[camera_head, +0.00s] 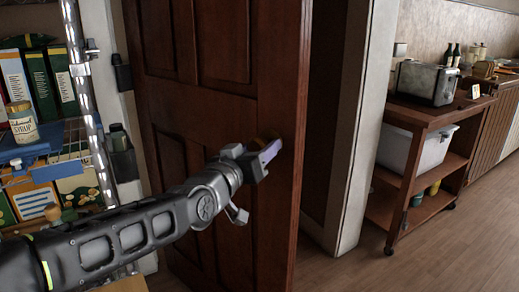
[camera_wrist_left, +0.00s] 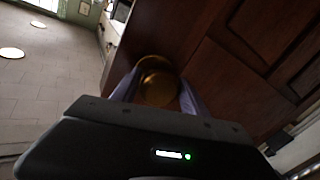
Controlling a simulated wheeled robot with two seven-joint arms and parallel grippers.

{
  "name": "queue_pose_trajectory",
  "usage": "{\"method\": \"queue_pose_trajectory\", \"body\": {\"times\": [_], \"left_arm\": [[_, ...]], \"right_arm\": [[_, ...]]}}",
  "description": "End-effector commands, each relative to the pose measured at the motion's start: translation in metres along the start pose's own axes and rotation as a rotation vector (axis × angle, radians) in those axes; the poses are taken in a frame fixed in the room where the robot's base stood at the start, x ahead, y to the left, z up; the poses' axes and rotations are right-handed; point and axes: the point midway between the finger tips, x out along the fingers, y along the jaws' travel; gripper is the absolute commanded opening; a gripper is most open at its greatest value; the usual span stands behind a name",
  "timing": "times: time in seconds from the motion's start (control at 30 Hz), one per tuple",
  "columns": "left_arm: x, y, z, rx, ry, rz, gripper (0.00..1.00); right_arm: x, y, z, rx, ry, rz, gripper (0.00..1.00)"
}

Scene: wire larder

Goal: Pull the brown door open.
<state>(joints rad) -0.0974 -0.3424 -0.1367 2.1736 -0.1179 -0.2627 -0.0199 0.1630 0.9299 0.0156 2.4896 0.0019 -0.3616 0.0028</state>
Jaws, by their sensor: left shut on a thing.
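The brown door (camera_head: 222,110) is a dark panelled wooden door. It stands partly open, with its free edge at the right and a gap between that edge and the white door frame. My left gripper (camera_head: 268,155) is at the door's right side, its fingers at knob height. In the left wrist view a round brass knob (camera_wrist_left: 158,84) sits between the two purplish fingers of my left gripper (camera_wrist_left: 158,92), which are shut on it. The door (camera_wrist_left: 235,70) fills the right of that view. In the head view the knob is mostly hidden by the gripper. My right gripper is not in view.
At the left, a wire rack holds boxes and a syrup jar (camera_head: 22,122), close to my left arm. Beyond the doorway stands a wooden cart (camera_head: 428,118) with a toaster (camera_head: 425,82) and a white bin (camera_head: 408,150). The wood floor (camera_head: 410,262) at the right front is clear.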

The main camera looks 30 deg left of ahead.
Motion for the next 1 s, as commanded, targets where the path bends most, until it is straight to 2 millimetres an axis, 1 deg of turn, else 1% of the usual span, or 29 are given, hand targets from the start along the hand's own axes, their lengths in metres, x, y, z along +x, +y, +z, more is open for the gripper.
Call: {"method": "queue_pose_trajectory", "body": {"times": [0.03, 0.23, 0.57, 0.67, 0.77, 1.0], "left_arm": [[0.000, 0.000, -0.001, -0.002, 0.002, 0.000, 0.53], [0.000, 0.000, -0.001, -0.001, 0.002, 0.000, 0.69], [-0.003, 0.000, -0.001, 0.000, 0.002, 0.000, 0.69], [-0.010, 0.000, -0.002, -0.001, 0.003, 0.000, 0.69], [-0.023, 0.000, -0.002, -0.001, 0.004, -0.001, 0.69], [-0.061, 0.000, -0.003, 0.000, 0.006, 0.000, 0.69]], "right_arm": [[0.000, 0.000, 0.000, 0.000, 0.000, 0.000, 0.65], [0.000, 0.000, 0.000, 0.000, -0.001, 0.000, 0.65], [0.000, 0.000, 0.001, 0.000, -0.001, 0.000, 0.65], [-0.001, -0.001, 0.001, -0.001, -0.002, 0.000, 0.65], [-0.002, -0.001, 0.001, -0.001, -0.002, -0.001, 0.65], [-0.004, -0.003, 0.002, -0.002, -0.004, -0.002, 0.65]]}}
